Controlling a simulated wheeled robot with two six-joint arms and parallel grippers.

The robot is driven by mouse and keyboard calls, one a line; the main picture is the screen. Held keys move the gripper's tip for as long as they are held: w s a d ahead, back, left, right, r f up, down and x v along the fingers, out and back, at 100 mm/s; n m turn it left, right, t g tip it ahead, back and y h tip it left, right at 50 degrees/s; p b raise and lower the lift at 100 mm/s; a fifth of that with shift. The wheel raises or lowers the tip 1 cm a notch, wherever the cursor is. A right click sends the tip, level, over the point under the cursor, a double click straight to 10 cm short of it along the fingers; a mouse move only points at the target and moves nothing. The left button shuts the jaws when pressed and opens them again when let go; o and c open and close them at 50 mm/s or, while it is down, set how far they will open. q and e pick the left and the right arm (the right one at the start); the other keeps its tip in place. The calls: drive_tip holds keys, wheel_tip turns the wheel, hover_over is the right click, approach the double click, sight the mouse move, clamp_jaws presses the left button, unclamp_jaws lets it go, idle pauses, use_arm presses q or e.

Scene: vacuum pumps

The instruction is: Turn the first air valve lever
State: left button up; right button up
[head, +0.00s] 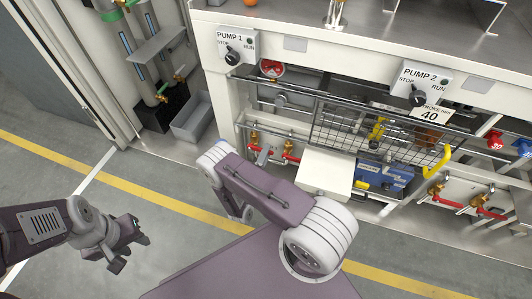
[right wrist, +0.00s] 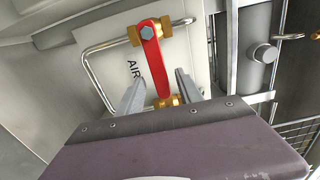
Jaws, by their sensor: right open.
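The red air valve lever (right wrist: 155,62) shows in the right wrist view, hanging from a brass valve (right wrist: 135,36) beside a plate lettered "AIR". My right gripper (right wrist: 160,82) is open, with one grey finger on each side of the lever. Contact with the lever cannot be told. In the head view the right arm reaches to the brass and red valve fittings (head: 288,150) below PUMP 1, and its wrist hides part of that area. My left gripper (head: 130,250) is over the floor at the lower left, its fingers apart and empty.
A bent metal rail (right wrist: 98,75) frames the valve plate. Another valve set (head: 460,200) is further right. A grey bin (head: 192,117) sits left; the floor there is clear.

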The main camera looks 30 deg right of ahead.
drive_tip(key=shift+s+a, duration=0.45)
